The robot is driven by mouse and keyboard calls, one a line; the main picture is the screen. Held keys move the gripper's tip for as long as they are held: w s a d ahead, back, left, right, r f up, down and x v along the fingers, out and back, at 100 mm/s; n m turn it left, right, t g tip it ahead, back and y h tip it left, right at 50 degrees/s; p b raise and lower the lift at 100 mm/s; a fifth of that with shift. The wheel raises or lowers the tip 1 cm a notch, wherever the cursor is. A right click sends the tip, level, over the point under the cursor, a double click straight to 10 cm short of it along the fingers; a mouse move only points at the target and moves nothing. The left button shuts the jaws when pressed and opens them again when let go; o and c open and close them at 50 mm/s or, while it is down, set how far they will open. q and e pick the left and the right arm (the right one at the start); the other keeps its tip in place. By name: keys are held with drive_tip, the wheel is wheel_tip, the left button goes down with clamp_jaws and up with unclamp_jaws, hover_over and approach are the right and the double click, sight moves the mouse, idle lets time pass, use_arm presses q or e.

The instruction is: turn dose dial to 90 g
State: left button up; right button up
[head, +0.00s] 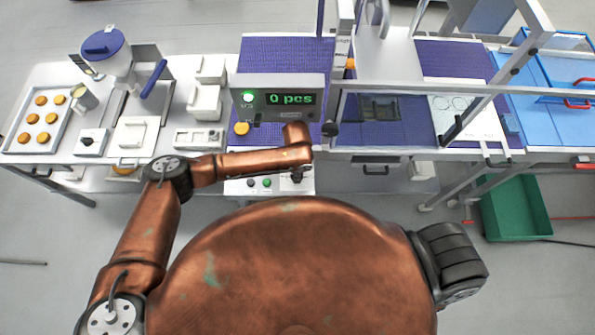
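A small white box with a dark round knob (87,141) stands on the left bench; it may be the dose dial, but its markings are too small to read. It is beside a white machine with a blue-lidded hopper (104,45). My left arm reaches in from the left and ends over the front edge of the middle bench. A dark part (298,175) below its end may be my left gripper; its fingers cannot be made out. It is well to the right of the knob. My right gripper is not in view.
A grey display unit (277,98) reads "0 pcs". A tray (40,118) with several orange-brown rounds lies at far left. Metal frame bars cross the right side. A green bin (515,208) stands on the floor.

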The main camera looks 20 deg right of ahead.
use_arm(q)
drive_tip(key=shift+f, duration=0.15)
drive_tip(key=shift+c, duration=0.4)
clamp_jaws()
